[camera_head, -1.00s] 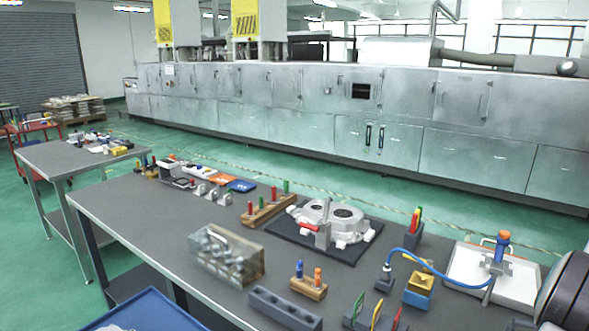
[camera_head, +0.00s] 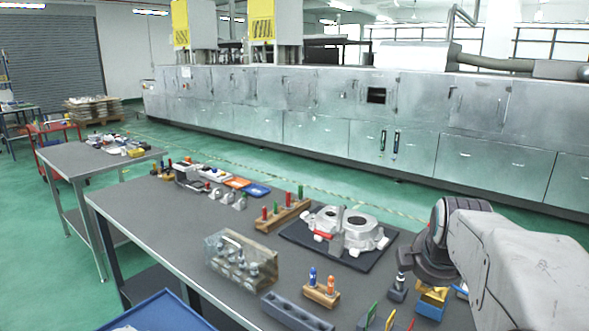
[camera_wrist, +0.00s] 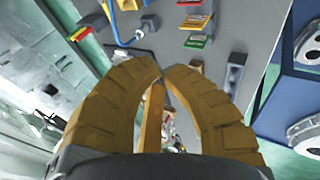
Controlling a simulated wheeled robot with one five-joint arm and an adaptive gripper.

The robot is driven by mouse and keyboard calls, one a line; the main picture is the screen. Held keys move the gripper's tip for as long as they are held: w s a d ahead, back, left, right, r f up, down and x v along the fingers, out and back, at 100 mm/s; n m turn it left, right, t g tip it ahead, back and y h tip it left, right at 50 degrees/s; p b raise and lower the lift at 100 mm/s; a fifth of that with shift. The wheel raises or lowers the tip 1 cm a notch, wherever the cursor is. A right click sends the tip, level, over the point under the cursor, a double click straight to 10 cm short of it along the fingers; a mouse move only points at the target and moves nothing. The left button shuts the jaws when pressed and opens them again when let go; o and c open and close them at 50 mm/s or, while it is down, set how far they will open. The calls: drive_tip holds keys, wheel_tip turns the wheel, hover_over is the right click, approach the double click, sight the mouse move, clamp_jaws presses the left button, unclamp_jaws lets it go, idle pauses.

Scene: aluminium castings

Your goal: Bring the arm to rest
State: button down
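My arm (camera_head: 530,262) reaches in from the right edge of the head view, over the right end of the grey workbench (camera_head: 160,235). Its dark wrist is above the bench, and my fingers cannot be made out there. The wrist view looks across the bench, with coloured cards beyond the fingertips.
A white casting (camera_head: 345,232) lies on a dark mat. A clear box (camera_head: 240,260), a wooden peg block (camera_head: 322,294) and a grey slotted block (camera_head: 295,312) stand nearer. A yellow-and-blue block (camera_head: 432,300) is close below my wrist. A blue tray (camera_head: 165,312) is at the front.

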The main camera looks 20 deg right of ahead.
drive_tip(key=s+a+f+m+g+y, duration=0.1)
drive_tip(key=s+a+f+m, duration=0.1)
drive_tip(key=s+a, duration=0.3)
drive_tip(key=s+a+f+m+y, duration=0.1)
drive_tip(key=s+a+f+m, duration=0.2)
drive_tip(key=s+a, duration=0.2)
drive_tip(key=s+a+f+m+g+y+p, duration=0.1)
drive_tip(key=s+a+f+m, duration=0.2)
drive_tip(key=s+a, duration=0.3)
drive_tip(key=a, duration=0.4)
drive_tip(key=shift+f+g+y, duration=0.2)
drive_tip(key=shift+g+y, duration=0.1)
drive_tip(key=shift+a, duration=0.15)
